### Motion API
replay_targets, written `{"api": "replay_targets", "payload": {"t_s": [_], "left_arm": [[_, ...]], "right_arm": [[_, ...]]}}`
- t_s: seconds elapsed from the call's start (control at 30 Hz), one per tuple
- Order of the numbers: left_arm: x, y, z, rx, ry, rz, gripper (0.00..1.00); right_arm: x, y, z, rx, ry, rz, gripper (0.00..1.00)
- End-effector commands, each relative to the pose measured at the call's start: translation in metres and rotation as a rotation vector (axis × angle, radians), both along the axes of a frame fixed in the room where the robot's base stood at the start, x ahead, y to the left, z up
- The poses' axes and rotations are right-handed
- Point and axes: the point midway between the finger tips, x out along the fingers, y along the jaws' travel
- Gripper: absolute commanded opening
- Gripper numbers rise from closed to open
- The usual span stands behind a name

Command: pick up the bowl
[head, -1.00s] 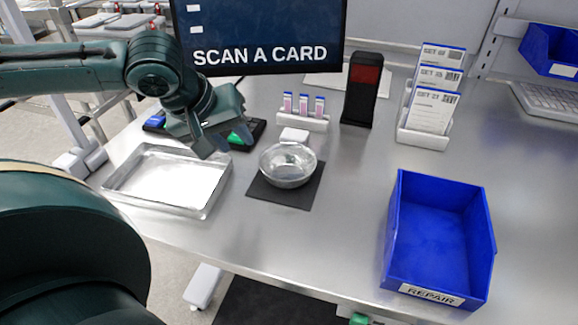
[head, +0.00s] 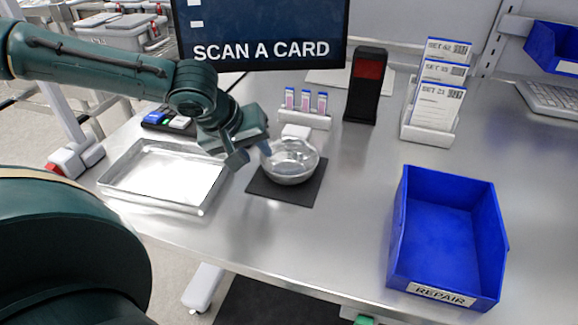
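The clear, shiny bowl (head: 291,165) sits upright on a dark square mat (head: 287,193) in the middle of the bench. My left gripper (head: 250,157) is at the bowl's left rim with its fingers pointing down. Its two fingers are apart, one left of the bowl and the other at the rim, partly overlapping it. I cannot tell whether a finger touches the bowl. My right gripper is not in view.
A shallow metal tray (head: 165,178) lies left of the bowl. Behind the bowl stand a white block (head: 296,131), a vial rack (head: 305,118) and a black scanner (head: 366,86). A blue REPAIR bin (head: 447,240) stands at the right, with bare bench between.

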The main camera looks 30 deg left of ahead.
Motion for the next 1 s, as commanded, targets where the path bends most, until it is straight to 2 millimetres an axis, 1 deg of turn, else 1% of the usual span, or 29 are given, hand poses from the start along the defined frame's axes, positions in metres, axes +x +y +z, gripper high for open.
{"api": "replay_targets", "payload": {"t_s": [0.03, 0.2, 0.27, 0.4, 0.6, 0.67, 1.0], "left_arm": [[0.003, -0.001, -0.008, 0.004, 0.005, -0.003, 0.32], [0.014, -0.004, -0.026, 0.003, 0.005, 0.0, 0.32], [0.017, -0.004, -0.03, 0.003, 0.004, -0.001, 0.32], [0.02, -0.005, -0.034, -0.001, 0.002, -0.002, 0.32], [0.021, -0.005, -0.034, -0.001, 0.001, 0.0, 0.32], [0.021, -0.005, -0.033, -0.001, 0.001, 0.0, 0.28], [0.02, -0.005, -0.034, 0.0, 0.001, -0.001, 0.0]], "right_arm": [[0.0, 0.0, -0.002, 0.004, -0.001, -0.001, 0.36], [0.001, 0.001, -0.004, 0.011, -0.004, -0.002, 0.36], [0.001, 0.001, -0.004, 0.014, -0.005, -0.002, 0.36], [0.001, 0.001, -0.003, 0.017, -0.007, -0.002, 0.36], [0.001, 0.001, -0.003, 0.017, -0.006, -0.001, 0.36], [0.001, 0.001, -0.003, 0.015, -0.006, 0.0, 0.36], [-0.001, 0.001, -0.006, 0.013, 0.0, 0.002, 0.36]]}}
